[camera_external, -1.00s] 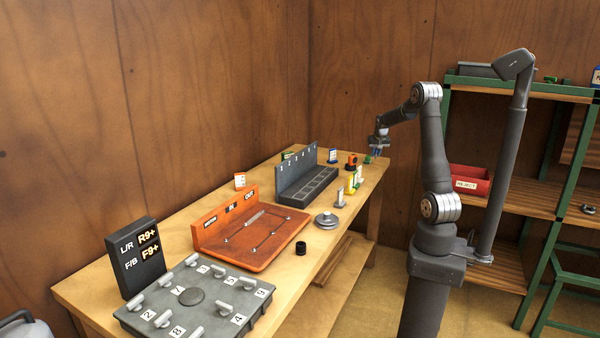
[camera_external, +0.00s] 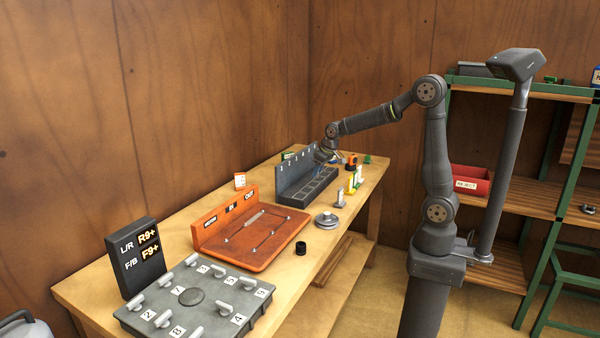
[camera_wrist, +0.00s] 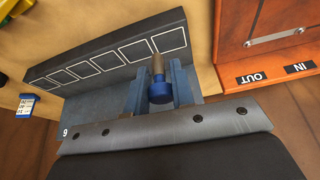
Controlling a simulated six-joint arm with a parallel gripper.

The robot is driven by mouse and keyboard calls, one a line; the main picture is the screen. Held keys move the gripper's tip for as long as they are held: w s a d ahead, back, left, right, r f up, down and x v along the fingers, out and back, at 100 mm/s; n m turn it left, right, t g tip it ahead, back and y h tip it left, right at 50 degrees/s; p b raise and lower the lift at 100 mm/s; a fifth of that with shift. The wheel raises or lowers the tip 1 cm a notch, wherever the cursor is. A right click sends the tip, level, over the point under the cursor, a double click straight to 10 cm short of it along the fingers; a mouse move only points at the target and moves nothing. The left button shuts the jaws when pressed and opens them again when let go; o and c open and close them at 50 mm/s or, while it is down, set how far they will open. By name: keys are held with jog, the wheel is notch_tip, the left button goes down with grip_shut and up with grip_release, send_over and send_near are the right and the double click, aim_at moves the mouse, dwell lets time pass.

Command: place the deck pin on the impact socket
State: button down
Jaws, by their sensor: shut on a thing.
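My gripper (camera_external: 323,160) is above the grey slotted rack in the external view. In the wrist view its blue fingers (camera_wrist: 159,78) are shut on a pin with a blue round head and a tan shaft (camera_wrist: 160,93), which I take for the deck pin. The pin is too small to make out in the external view. A short black cylinder (camera_external: 300,248), likely the impact socket, stands upright on the bench near its front edge, in front of the orange tray. My gripper is well apart from it, farther back along the bench.
The grey rack (camera_external: 306,197) has a tall numbered back panel. The orange tray (camera_external: 250,258) has a raised back wall. A silver disc (camera_external: 327,220) lies close behind the black cylinder. Small coloured items stand right of the rack. A grey numbered board (camera_external: 195,300) fills the near end.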

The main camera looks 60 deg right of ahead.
jog(key=s+a+n+y, duration=0.1)
jog(key=s+a+n, duration=0.2)
jog(key=a, duration=0.9)
jog(key=n+y, duration=0.1)
jog(key=n, duration=0.2)
send_over(297, 243)
jog(key=s+d, duration=0.1)
jog(key=f, duration=0.6)
jog(key=shift+s, duration=0.2)
jog(key=shift+a+f, duration=0.2)
jog(key=shift+a, duration=0.05)
jog(key=shift+a+f, duration=0.1)
jog(key=shift+f, duration=1.9)
jog(key=shift+f, duration=0.2)
jog(key=c, duration=1.2)
grip_release()
jog(key=shift+c, duration=0.2)
